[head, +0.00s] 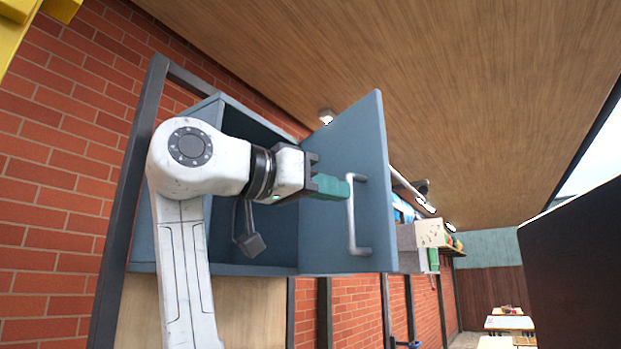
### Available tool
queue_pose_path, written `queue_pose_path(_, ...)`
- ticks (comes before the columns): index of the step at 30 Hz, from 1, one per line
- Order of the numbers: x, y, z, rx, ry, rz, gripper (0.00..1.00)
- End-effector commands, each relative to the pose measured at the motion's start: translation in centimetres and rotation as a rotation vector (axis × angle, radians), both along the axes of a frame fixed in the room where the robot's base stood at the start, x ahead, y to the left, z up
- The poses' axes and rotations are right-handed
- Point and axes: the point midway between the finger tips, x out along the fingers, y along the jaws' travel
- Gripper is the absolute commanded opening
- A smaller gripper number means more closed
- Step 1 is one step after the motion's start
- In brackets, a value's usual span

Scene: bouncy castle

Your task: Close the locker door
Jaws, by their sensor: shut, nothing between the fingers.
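The blue-grey locker (142,235) is on the brick wall, with its dark inside showing. Its door (328,240) stands open at the locker's right side, swung out towards me. A light grey bar handle (353,225) is on the door face that I see, near the free edge. My gripper (346,188) reaches across the opening from the left. Its teal fingers are shut and empty. Their tips are at the upper part of the handle; I cannot tell whether they touch it. My arm hides part of the locker's inside.
A light wood panel (250,310) is below the locker. A shelf with boxes (420,236) is on the wall beyond the door. White tables (510,323) stand far back at the right. A large dark panel (575,270) fills the right edge. A wooden ceiling (430,80) is overhead.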

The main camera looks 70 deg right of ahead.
Motion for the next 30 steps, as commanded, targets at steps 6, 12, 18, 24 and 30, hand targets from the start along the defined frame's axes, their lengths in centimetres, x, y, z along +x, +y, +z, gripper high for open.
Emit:
queue_pose_path(6,-2.6,-3.4,0.2,0.0,-0.001,-0.003,0.0)
queue_pose_path(12,-4.0,-5.5,0.2,-0.001,0.001,-0.001,0.0)
queue_pose_path(18,-4.6,-6.3,0.0,-0.001,0.001,0.001,0.0)
queue_pose_path(24,-4.6,-6.3,0.0,-0.001,0.001,0.001,0.0)
queue_pose_path(30,-4.7,-6.3,-0.1,0.0,0.0,0.004,0.0)
